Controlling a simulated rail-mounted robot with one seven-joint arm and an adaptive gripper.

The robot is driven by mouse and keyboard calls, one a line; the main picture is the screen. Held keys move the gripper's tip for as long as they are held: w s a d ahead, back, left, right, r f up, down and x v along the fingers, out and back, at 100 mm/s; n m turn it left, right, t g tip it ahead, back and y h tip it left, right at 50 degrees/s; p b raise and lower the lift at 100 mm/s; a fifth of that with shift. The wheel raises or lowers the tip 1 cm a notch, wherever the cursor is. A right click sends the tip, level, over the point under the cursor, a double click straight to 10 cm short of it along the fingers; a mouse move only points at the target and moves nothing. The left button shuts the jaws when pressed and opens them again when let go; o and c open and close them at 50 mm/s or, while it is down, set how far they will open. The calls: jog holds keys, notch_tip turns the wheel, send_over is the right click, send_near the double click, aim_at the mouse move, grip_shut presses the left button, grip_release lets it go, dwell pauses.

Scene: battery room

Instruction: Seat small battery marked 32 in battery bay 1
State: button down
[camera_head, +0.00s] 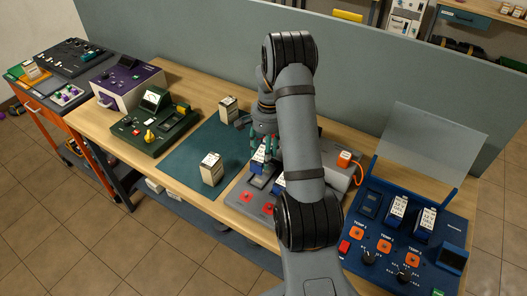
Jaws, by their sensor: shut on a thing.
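My gripper (262,143) is pointed down over the back of the grey battery-bay unit (241,190), largely hidden by my own arm. It is shut on a small blue-and-white block (257,155), which looks like a battery, at the unit's upper left. Whether that block is seated in a bay or just above it I cannot tell. Another blue-and-white block (279,179) shows beside my arm on the same unit. The marking 32 and the bay numbers are too small to read.
Two cream block-shaped batteries (211,169) (228,109) stand on the teal mat (185,165), left of the unit. A green device (155,125) stands further left. A blue panel (405,235) with a raised clear cover (433,140) is at right. An orange cable (358,172) lies between.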

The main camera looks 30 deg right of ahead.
jog(key=shift+w+d+m, duration=0.1)
jog(key=shift+d+m, duration=0.05)
jog(key=shift+m, duration=0.55)
jog(key=shift+f, duration=0.15)
jog(key=shift+f+b, duration=2.1)
jog(key=shift+f, duration=0.6)
jog(key=shift+f+b, duration=0.6)
jog(key=shift+b, duration=0.2)
jog(key=c, duration=1.2)
grip_release()
jog(key=shift+o, duration=0.2)
jog(key=shift+w+d+r+p, duration=0.1)
jog(key=shift+d+r+p, duration=0.05)
jog(key=shift+r+p, duration=1.5)
jog(key=shift+d+r+p, duration=0.15)
jog(key=shift+r+p, duration=1.05)
jog(key=shift+r, duration=0.85)
jog(key=shift+w+d+r+p, duration=0.1)
jog(key=shift+d+r+p, duration=0.05)
jog(key=shift+r+p, duration=1.5)
jog(key=shift+b, duration=0.35)
